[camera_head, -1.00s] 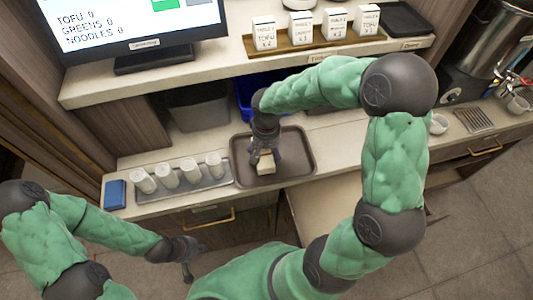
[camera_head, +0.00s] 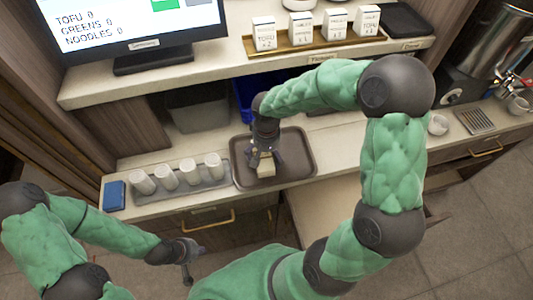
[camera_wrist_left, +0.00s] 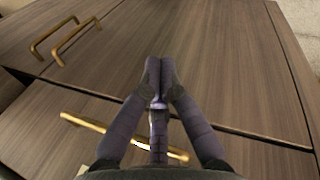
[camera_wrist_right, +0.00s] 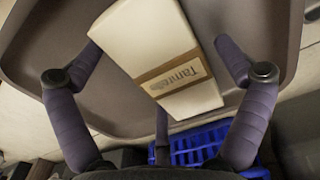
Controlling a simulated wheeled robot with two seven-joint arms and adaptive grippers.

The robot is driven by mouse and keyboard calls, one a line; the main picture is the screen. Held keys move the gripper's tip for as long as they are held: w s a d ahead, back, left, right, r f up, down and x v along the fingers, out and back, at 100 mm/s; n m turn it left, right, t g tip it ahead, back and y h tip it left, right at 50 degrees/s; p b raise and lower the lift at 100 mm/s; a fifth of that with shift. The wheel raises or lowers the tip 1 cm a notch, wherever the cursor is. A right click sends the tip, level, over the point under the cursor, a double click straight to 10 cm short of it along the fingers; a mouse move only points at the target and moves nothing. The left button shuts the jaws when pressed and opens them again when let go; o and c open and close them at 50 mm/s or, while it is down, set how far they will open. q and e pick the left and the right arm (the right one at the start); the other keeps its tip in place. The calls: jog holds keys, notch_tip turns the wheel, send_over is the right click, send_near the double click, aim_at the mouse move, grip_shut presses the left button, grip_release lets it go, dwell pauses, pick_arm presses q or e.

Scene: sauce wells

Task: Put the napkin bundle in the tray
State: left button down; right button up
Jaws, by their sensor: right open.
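The napkin bundle (camera_head: 266,169) is a white block with a brown printed band. It lies on the floor of the dark brown tray (camera_head: 302,155), near its front left. The right wrist view shows the bundle (camera_wrist_right: 160,55) resting within the tray (camera_wrist_right: 262,25). My right gripper (camera_head: 266,158) is over the tray, its fingers spread on either side of the bundle with visible gaps. My left gripper (camera_head: 188,277) is low in front of the counter. Its empty fingers are together in the left wrist view (camera_wrist_left: 160,65).
A metal rack with several white cups (camera_head: 191,173) stands just left of the tray, with a blue block (camera_head: 115,195) beyond it. A blue bin (camera_head: 243,98) is behind the tray. A shelf (camera_head: 230,62) with labelled boxes overhangs the back. Small bowls (camera_head: 438,125) stand at right.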

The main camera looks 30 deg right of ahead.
aim_at(267, 154)
notch_tip(267, 154, up, 12)
jog(key=p, duration=0.3)
jog(key=shift+r, duration=0.15)
